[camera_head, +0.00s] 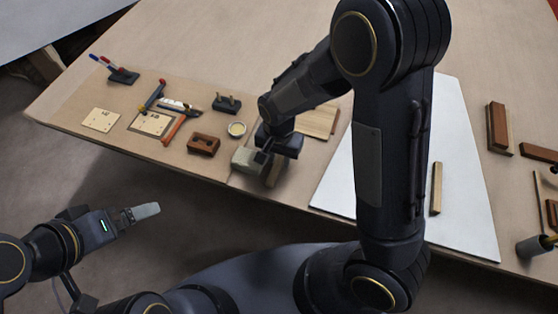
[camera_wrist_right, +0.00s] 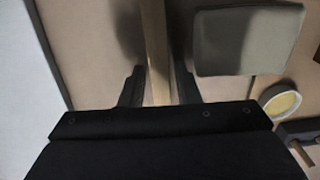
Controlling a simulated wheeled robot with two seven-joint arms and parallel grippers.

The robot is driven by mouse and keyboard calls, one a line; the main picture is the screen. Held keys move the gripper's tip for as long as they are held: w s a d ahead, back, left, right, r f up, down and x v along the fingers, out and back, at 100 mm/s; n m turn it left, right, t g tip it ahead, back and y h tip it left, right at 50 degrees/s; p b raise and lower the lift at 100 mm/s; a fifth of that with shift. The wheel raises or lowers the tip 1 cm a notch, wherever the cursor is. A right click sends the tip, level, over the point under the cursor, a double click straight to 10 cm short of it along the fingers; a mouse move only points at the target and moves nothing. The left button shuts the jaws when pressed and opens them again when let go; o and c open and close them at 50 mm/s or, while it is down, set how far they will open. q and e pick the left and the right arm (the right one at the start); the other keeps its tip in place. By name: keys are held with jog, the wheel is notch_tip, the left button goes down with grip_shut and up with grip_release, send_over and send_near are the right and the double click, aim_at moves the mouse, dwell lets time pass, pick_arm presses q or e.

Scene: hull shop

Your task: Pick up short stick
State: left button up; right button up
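A pale wooden stick (camera_wrist_right: 155,45) runs between the two fingers of my right gripper (camera_wrist_right: 160,88) in the wrist view, with a gap on each side. In the head view my right gripper (camera_head: 272,152) is low over the table's front part, and part of the stick (camera_head: 275,173) shows below it. Its fingers are mostly hidden there by the hand. Another light wooden stick (camera_head: 436,188) lies on the white sheet. I cannot tell which is the short one. My left gripper (camera_head: 143,212) is off the table's front edge, apparently empty; its finger gap does not show.
A grey block (camera_head: 247,160) lies close left of my right gripper, also in the wrist view (camera_wrist_right: 245,40). A round tin (camera_head: 237,129) and a brown block (camera_head: 203,144) are farther left. The white sheet (camera_head: 465,150) lies right. Brown wood blocks (camera_head: 498,128) stand beyond it.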

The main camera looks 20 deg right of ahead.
grip_shut()
dwell(0.3)
